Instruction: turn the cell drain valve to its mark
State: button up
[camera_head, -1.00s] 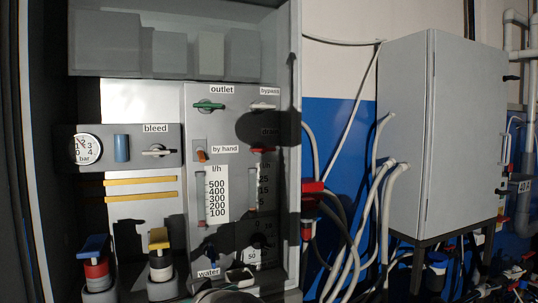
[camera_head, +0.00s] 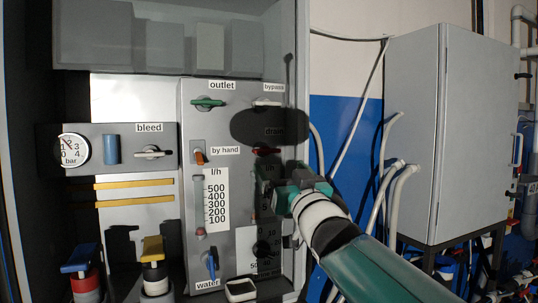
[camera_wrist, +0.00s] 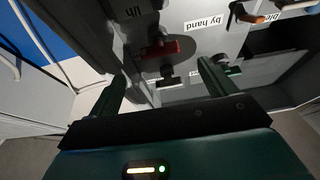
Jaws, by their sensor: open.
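The drain valve has a red handle (camera_head: 266,151), lying roughly level on the grey panel below the shadowed "drain" label (camera_head: 274,131). In the wrist view the red handle (camera_wrist: 160,48) appears ahead, between and beyond the two fingers, with a gap to them. My gripper (camera_head: 268,180) is open and empty, just below the drain handle in the head view; its spread fingers also show in the wrist view (camera_wrist: 163,75). I cannot make out a mark by the drain valve in the shadow.
Close by are the white bypass handle (camera_head: 267,103), the green outlet handle (camera_head: 207,102) and the orange by-hand handle (camera_head: 199,156). A flow gauge (camera_head: 214,199) and blue water valve (camera_head: 212,260) sit lower left. A grey cabinet (camera_head: 460,130) and hoses (camera_head: 390,180) stand right.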

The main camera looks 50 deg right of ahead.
aim_at(267, 151)
jog(key=x, duration=0.8)
jog(key=c, duration=1)
